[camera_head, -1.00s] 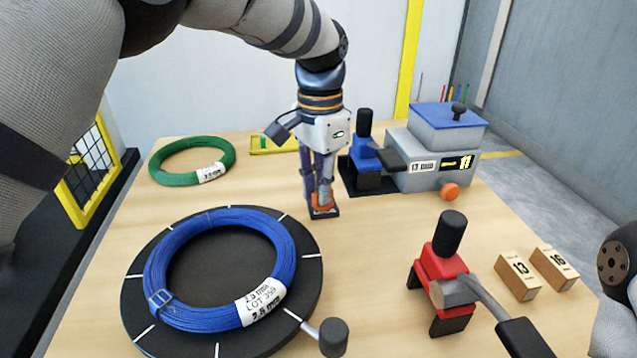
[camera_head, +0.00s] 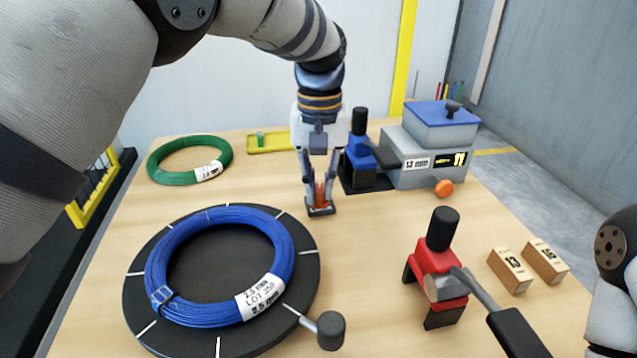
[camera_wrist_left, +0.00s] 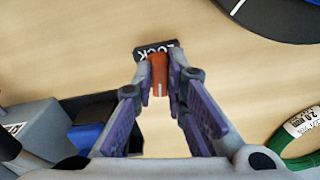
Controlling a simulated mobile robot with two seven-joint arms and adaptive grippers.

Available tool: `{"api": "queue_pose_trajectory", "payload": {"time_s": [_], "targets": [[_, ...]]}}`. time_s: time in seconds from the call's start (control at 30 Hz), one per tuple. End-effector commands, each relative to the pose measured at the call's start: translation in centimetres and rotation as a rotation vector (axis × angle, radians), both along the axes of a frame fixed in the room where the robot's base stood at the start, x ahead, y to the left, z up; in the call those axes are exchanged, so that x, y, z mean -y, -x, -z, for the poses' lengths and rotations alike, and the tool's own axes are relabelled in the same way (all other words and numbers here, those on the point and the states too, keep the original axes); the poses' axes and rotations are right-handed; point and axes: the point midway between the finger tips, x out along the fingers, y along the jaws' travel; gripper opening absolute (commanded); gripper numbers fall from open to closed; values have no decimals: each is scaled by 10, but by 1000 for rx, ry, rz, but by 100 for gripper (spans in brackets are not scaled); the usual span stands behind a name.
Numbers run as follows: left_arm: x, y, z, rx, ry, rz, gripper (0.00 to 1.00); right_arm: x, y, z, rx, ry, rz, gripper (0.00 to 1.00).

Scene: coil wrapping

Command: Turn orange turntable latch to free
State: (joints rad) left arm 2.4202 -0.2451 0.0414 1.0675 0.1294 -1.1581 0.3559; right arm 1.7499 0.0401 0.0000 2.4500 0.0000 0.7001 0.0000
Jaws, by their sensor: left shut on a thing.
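The orange latch (camera_head: 321,193) stands on a small black base (camera_head: 320,209) behind the turntable's right rear edge. In the left wrist view the latch (camera_wrist_left: 158,74) is an orange block with a pale line, beside a black plate reading LOCK (camera_wrist_left: 158,49). My left gripper (camera_head: 319,194) points down and is shut on the latch, one finger on each side. In the left wrist view the fingertips (camera_wrist_left: 159,70) flank it. The black turntable (camera_head: 221,270) carries a blue wire coil (camera_head: 220,219). My right gripper is not in view; only part of my right arm shows at the right edge.
A green coil (camera_head: 180,177) lies at back left.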

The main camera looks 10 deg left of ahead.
Motion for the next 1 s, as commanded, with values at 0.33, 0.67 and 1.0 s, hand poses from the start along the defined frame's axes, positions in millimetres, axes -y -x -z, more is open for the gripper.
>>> {"api": "queue_pose_trajectory", "payload": {"time_s": [0.33,0.67,1.0], "targets": [[1,-1,-2,6,0,-172,0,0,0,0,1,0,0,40],[1,-2,-2,7,0,-222,0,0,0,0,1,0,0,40],[1,-2,-3,8,0,-224,0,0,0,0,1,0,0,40]]}}
